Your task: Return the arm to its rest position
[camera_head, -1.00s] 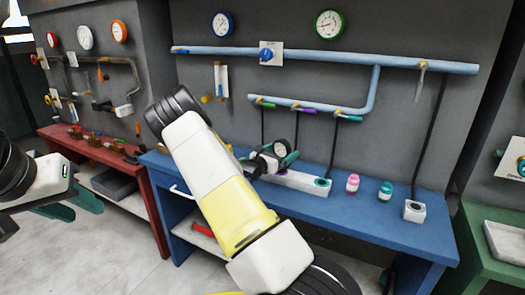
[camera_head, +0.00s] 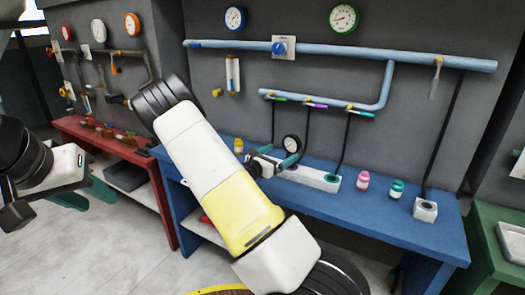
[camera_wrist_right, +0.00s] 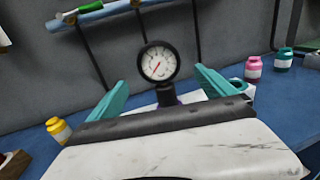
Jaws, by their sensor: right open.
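My right arm crosses the middle of the head view, with a white and yellow forearm. Its gripper (camera_head: 272,165) is over the blue bench, in front of a small black-rimmed gauge (camera_head: 291,143). In the right wrist view the teal fingers of this gripper (camera_wrist_right: 161,92) are spread wide and empty. The gauge (camera_wrist_right: 158,62) stands upright on a dark stem beyond and between them, apart from both fingers. The stem's foot is hidden by the gripper body. My left gripper (camera_head: 86,196) is at the left edge, its teal fingers apart with nothing between them.
The blue bench (camera_head: 330,205) holds a white block (camera_head: 318,178), a pink jar (camera_head: 362,181), a teal jar (camera_head: 396,190) and a white socket box (camera_head: 425,209). A yellow jar (camera_wrist_right: 58,129) stands left of the right gripper. Blue pipes (camera_head: 400,58) and hanging hoses are behind. A red bench (camera_head: 110,142) stands left.

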